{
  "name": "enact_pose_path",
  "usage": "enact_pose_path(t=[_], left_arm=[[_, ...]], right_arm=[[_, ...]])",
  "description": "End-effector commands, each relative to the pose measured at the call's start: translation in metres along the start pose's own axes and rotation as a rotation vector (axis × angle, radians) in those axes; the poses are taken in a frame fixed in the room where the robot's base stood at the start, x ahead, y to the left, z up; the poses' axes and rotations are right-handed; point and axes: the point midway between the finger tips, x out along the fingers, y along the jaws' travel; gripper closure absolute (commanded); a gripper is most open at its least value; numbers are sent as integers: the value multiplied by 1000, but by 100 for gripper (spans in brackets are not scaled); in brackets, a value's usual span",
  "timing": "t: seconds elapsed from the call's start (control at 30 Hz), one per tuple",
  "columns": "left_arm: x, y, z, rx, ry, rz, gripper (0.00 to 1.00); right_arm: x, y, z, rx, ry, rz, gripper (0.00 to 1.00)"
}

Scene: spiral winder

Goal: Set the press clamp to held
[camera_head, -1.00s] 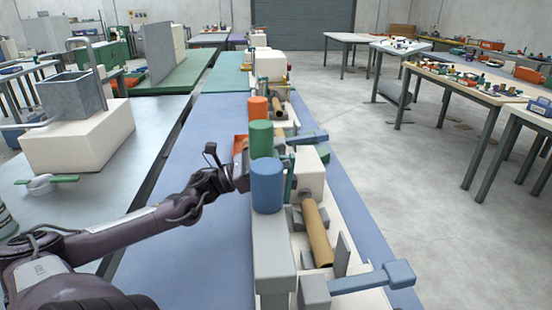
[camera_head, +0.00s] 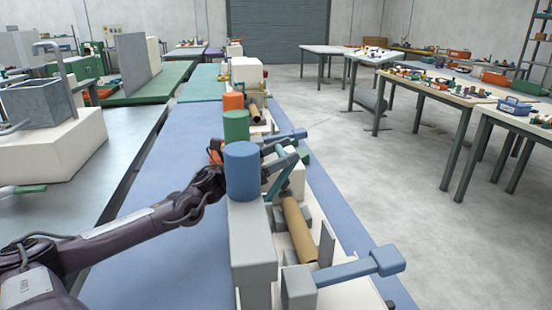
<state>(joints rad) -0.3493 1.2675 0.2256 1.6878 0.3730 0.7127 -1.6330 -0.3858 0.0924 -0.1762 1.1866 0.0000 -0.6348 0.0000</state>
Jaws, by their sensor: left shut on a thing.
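My left gripper (camera_head: 282,149) reaches in from the left, behind the blue cylinder (camera_head: 242,172), which hides part of the wrist. It is shut on the upper end of a teal lever (camera_head: 281,178), which I take to be the press clamp's handle. The lever leans to the upper right beside a cream block on the winder. The fingertips are small and partly hidden. A brown tube (camera_head: 299,230) lies in the winder in front of the lever. My right gripper is out of view.
A blue crank arm (camera_head: 352,272) sticks out to the right at the front. The blue tabletop (camera_head: 170,180) left of the winder is mostly clear under my arm.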

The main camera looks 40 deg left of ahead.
Motion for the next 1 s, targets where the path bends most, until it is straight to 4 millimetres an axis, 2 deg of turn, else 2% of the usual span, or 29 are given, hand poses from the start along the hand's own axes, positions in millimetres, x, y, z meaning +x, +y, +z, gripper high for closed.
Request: enact_pose_path(t=[0.23,0.27,0.4,0.77,1.0], left_arm=[[0,-1,-2,-3,4,-1,78],[0,-1,-2,-3,4,-1,34],[0,-1,-2,-2,4,-1,16],[-3,0,-2,-3,3,1,15],[-26,0,-2,-5,5,2,15]], right_arm=[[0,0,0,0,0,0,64],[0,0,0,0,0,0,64],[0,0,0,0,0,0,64],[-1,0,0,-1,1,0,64],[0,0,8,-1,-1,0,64]])
